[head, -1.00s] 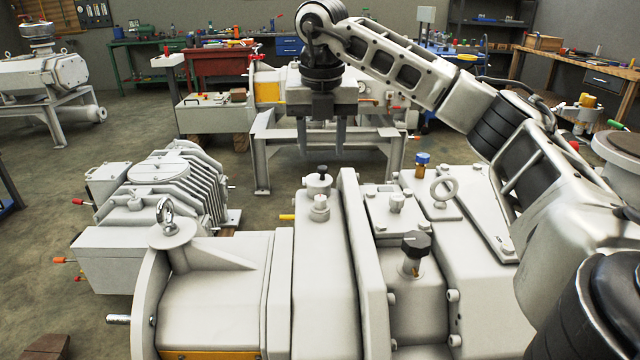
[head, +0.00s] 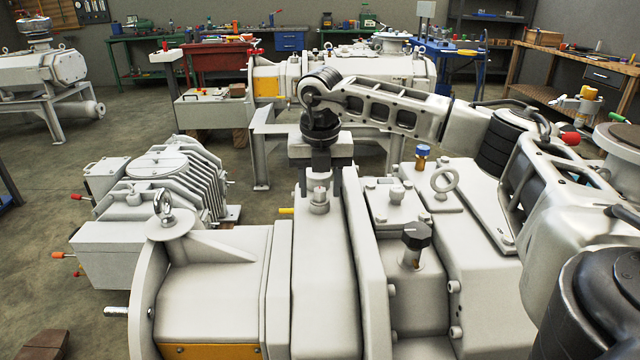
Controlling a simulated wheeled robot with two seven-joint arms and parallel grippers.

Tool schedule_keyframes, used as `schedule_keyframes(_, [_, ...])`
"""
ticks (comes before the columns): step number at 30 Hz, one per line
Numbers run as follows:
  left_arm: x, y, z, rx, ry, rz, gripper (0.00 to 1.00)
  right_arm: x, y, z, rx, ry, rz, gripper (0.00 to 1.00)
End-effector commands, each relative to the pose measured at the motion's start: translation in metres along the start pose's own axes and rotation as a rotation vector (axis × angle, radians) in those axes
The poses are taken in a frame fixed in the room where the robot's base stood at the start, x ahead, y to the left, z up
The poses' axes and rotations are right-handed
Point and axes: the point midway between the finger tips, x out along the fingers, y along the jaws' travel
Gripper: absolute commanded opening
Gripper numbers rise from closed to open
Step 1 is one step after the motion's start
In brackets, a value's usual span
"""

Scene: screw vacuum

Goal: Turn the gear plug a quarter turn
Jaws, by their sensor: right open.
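My right gripper (head: 319,188) points straight down over the middle of the big pale pump housing (head: 318,260). Its two fingers are open and apart. A small silver plug (head: 320,199) on a round boss shows between and just below the fingertips; I take it for the gear plug, though nothing labels it. I cannot tell whether the fingers stand around it or behind it. The small black-topped fitting just behind this plug is now hidden by the gripper. My left gripper is not in view.
A black knob (head: 416,236), a blue-capped fitting (head: 422,156) and a lifting eye (head: 446,180) stand up from the housing at right. A ribbed pump unit (head: 160,185) stands behind left. A metal stand (head: 262,150) is behind.

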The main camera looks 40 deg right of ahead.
Motion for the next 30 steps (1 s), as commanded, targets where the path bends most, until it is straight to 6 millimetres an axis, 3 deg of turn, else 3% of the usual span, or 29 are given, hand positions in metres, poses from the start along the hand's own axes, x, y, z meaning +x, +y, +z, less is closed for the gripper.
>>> schedule_keyframes(1, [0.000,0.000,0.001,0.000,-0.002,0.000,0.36,0.000,0.000,0.000,0.000,0.000,0.000,0.47])
schedule_keyframes(6, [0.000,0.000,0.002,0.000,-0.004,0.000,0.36,0.000,0.000,0.000,0.001,0.000,0.000,0.00])
schedule_keyframes(14, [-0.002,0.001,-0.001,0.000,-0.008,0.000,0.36,-0.002,-0.001,0.000,-0.090,0.001,0.010,0.00])
schedule_keyframes(30, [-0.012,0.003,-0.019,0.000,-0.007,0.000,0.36,-0.001,0.000,0.000,-0.753,0.002,0.093,0.00])
